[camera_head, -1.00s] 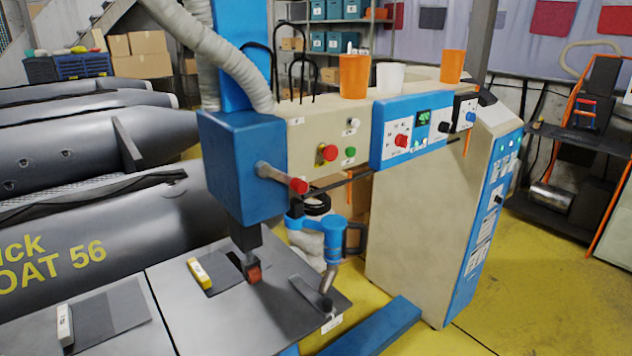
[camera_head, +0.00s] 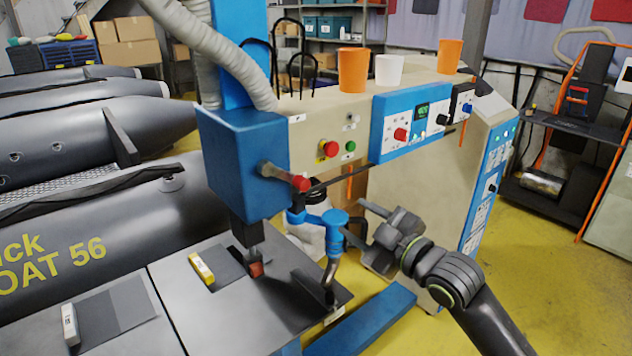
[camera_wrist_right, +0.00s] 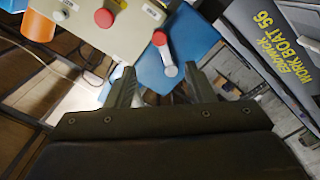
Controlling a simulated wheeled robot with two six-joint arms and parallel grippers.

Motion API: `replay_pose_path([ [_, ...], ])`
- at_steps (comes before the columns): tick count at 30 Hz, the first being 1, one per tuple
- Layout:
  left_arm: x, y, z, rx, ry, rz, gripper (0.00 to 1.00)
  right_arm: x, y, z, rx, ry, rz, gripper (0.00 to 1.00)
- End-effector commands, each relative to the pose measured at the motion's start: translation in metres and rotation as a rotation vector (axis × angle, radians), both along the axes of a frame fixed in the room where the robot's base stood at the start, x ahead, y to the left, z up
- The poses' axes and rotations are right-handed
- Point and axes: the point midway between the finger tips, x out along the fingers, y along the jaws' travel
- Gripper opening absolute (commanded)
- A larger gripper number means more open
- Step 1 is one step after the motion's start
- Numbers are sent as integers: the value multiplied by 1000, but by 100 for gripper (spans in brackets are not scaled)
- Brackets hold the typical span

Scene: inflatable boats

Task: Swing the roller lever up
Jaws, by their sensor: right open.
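The lever on the blue press head (camera_head: 242,165) has a grey arm and a red knob (camera_head: 300,183). It points right and slightly down. In the right wrist view, its red knob (camera_wrist_right: 159,38) shows beyond the fingertips, roughly between them, with its pale arm pointing away from the knob. The small red roller (camera_head: 256,268) is below the head, at the table plate. My right gripper (camera_head: 358,221) is open and empty, right of the knob and a little lower, apart from it. Its two fingers also show in the right wrist view (camera_wrist_right: 163,82). My left gripper is not in view.
A beige control panel (camera_head: 330,135) with buttons is behind the lever. A blue pipe fitting (camera_head: 328,219) stands close to my right fingertips. Cups, including an orange one (camera_head: 353,70), stand on the machine. A grey boat (camera_head: 90,240) lies at left.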

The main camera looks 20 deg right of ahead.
Motion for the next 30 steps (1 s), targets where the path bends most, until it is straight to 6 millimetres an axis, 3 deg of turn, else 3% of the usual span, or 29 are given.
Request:
replay_pose_path([
  [8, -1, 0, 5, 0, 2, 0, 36, 13, 9, 8, -4, -14, 9, 48],
  [30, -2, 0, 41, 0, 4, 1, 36, 132, 53, 9, -5, -10, 11, 48],
])
